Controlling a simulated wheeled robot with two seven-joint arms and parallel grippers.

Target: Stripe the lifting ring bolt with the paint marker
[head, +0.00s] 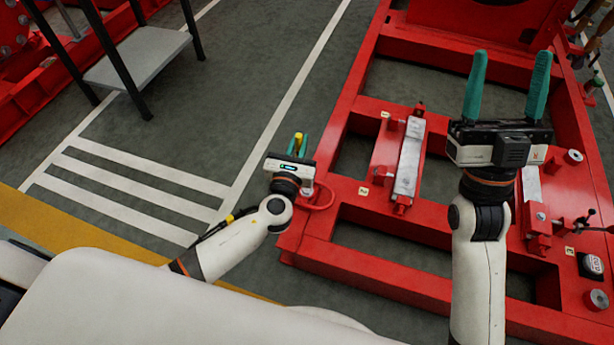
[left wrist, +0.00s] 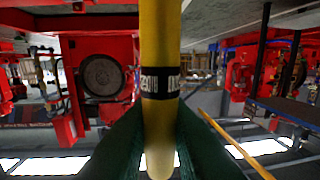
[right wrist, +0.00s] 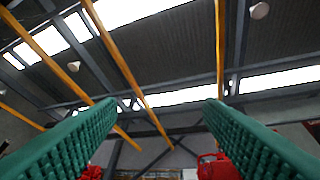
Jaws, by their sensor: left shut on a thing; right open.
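My left gripper (head: 299,148) is shut on a yellow paint marker (left wrist: 160,50) with a black lettered band. In the left wrist view the marker stands between the green fingers, its rounded end toward the camera and its other end out of frame. In the head view only a little yellow shows. A red ring (head: 319,198) sits at the near left corner of the red frame, just beside my left wrist; I cannot tell for sure that it is the lifting ring bolt. My right gripper (head: 509,80) is open and empty, fingers upward, above the frame.
The red base frame (head: 375,221) has open bays and bears a silver block (head: 409,158). A tape measure (head: 591,265) and grey round parts (head: 597,299) lie at its right. A grey-shelved stand (head: 140,58) is at upper left. Striped floor left of the frame is clear.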

